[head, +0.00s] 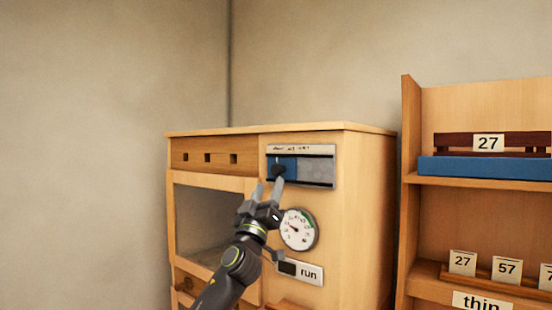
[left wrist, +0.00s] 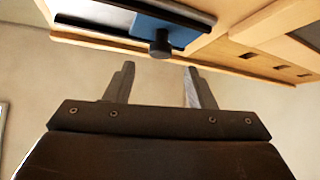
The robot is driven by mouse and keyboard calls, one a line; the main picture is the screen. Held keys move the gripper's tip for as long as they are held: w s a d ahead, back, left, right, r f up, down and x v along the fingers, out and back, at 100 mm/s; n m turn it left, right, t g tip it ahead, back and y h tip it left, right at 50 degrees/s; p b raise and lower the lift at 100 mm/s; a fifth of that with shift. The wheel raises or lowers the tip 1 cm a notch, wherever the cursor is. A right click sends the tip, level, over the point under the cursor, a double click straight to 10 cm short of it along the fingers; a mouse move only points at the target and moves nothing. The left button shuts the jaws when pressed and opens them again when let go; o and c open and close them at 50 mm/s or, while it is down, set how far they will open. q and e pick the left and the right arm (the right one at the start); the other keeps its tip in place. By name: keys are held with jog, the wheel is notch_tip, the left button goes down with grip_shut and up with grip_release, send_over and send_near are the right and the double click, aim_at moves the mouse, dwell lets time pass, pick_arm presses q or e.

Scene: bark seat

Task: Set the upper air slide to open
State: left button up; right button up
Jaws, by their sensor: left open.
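The upper air slide (head: 318,171) is a grey-framed panel with a label strip, high on the front of a wooden cabinet. Its blue plate (head: 289,162) sits at the left end of the frame, with grey mesh showing to the right. A dark knob (head: 279,170) sticks out of the plate. My left gripper (head: 268,190) is open just below the knob. In the left wrist view the knob (left wrist: 160,46) is beyond and between the two spread fingertips (left wrist: 160,80), apart from them. My right gripper is not in view.
Below the slide are a round dial (head: 299,229) and a switch plate marked "run" (head: 300,272). A glazed door (head: 210,225) is to the left. A wooden shelf unit (head: 412,180) with numbered cards stands at the right.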

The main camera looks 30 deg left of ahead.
aim_at(275, 171)
pick_arm(q)
jog(key=p+x, duration=0.2)
jog(key=x, duration=0.4)
jog(key=shift+s, duration=0.1)
jog(key=shift+p+x, duration=0.35)
jog(key=shift+x, duration=0.45)
jog(key=shift+c, duration=0.4)
jog(key=shift+f, duration=0.1)
grip_shut()
